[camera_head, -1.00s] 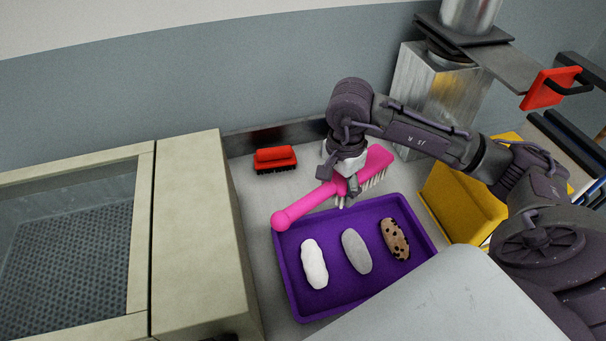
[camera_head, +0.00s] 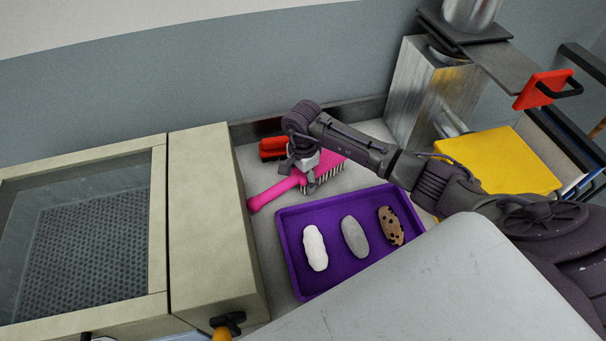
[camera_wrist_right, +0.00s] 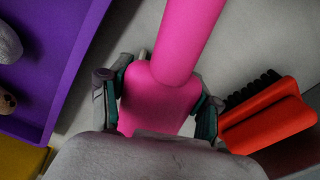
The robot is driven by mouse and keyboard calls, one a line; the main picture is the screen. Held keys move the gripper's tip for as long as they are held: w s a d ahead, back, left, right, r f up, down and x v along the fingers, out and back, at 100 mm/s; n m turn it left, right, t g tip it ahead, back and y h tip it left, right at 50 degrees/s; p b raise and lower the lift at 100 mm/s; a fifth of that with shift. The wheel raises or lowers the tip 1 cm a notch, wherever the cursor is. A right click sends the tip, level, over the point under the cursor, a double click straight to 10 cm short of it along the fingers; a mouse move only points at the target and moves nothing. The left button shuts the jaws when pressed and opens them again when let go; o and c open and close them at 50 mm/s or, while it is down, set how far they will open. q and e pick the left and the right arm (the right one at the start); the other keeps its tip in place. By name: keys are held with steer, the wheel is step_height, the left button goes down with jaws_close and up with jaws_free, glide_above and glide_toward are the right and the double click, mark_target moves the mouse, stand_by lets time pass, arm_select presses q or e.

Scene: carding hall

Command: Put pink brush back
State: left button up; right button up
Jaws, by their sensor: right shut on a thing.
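The pink brush (camera_head: 272,191) has a long handle and pale bristles along one side of its head. My right gripper (camera_head: 308,178) is shut on the brush near where the handle meets the head. In the right wrist view, the fingers of the gripper (camera_wrist_right: 160,100) press on both sides of the pink brush (camera_wrist_right: 185,45). The brush is behind the purple tray, its handle pointing down and left. I cannot tell whether it touches the counter. My left gripper is not in view.
A purple tray (camera_head: 288,252) holds a white, a grey and a spotted brown oblong piece. A red brush (camera_head: 272,147) with dark bristles lies close behind the pink brush. A beige-framed box (camera_head: 210,230) stands left. A yellow object (camera_head: 500,160) and metal block (camera_head: 408,90) stand right.

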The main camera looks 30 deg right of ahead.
steer(key=shift+f, duration=0.25)
steer(key=o, duration=1.2)
steer(key=shift+r, duration=0.3)
step_height(320, 180, up, 10)
steer(key=b, duration=0.4)
steer(key=shift+w+r, duration=0.1)
steer(key=shift+r, duration=0.75)
